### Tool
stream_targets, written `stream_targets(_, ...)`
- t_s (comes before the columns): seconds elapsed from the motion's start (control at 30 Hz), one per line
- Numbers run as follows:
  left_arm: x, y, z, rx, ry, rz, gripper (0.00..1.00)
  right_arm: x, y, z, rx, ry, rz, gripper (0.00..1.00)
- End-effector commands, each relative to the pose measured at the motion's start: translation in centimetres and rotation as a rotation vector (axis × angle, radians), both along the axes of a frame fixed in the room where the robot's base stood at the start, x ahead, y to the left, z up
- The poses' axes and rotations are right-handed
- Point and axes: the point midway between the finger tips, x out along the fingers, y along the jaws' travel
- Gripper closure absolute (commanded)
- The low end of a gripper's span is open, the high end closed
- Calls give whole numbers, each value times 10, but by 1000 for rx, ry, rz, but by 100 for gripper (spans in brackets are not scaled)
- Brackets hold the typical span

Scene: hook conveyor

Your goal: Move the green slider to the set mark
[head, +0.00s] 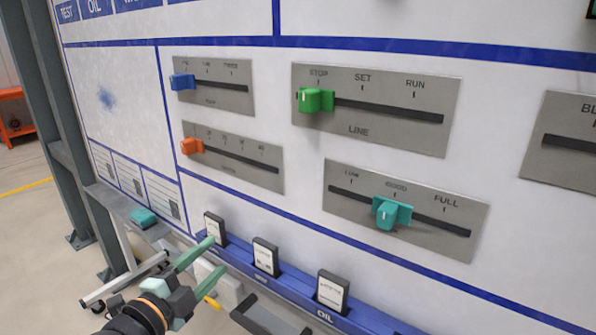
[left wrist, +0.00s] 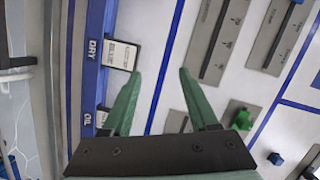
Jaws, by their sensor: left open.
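The green slider (head: 316,101) sits at the left end of its slot on the grey LINE plate (head: 400,128), under the STOP label. The SET mark (head: 362,86) is to its right, with RUN further right. A green block (left wrist: 241,118), which looks like the same slider, shows at lower right in the left wrist view. My left gripper (head: 213,257) is open and empty, low and left of the slider, near the card rail and well apart from the slider. Its green fingers (left wrist: 158,88) also show in the left wrist view. My right gripper is not in view.
A teal slider (head: 390,213) sits on the plate below. Blue (head: 183,82) and orange (head: 192,146) sliders are on plates to the left. Cards (head: 333,291) stand in a blue rail (head: 375,320) jutting out below. The slot right of the green slider is clear.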

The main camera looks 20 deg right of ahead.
Motion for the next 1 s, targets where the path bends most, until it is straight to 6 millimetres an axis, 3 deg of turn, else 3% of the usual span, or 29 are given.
stream_targets(0.03, 3, -8, 28, 78, -107, -38, 40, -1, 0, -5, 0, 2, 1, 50)
stream_targets(0.2, -3, -33, 107, 363, -447, -142, 40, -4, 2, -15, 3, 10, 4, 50)
stream_targets(0.5, -42, -59, 215, 902, -1031, -231, 40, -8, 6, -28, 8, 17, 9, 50)
stream_targets(0.7, -67, -64, 254, 1178, -1289, -239, 40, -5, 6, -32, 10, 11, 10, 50)
stream_targets(1.0, -73, -72, 269, 1297, -1393, -240, 40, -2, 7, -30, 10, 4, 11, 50)
